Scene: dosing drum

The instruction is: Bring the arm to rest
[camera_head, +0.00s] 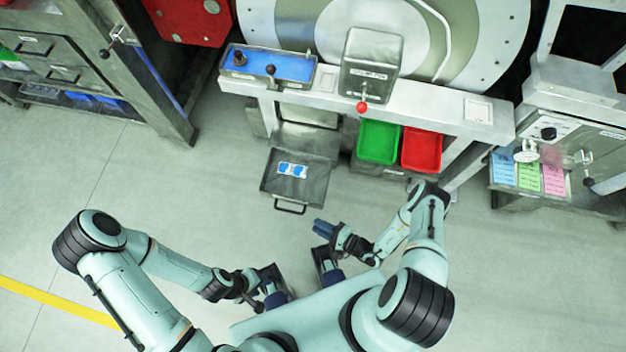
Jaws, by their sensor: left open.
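My left arm comes in from the left. Its gripper (266,290) is low in front of my body, over the floor, open, with nothing seen in it. My right arm bends down from the right. Its gripper (324,231), with blue fingertips, points left over the floor, below the pulled-out drawer and apart from it. I cannot tell whether its jaws are apart; no object shows in it. Neither gripper touches any furniture.
A grey drawer (308,190) with a handle juts out ahead. Green (378,143) and red (421,150) bins sit under the bench (440,120), before the large drum (480,55). Cabinets stand left and right. The floor (180,180) at left is clear.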

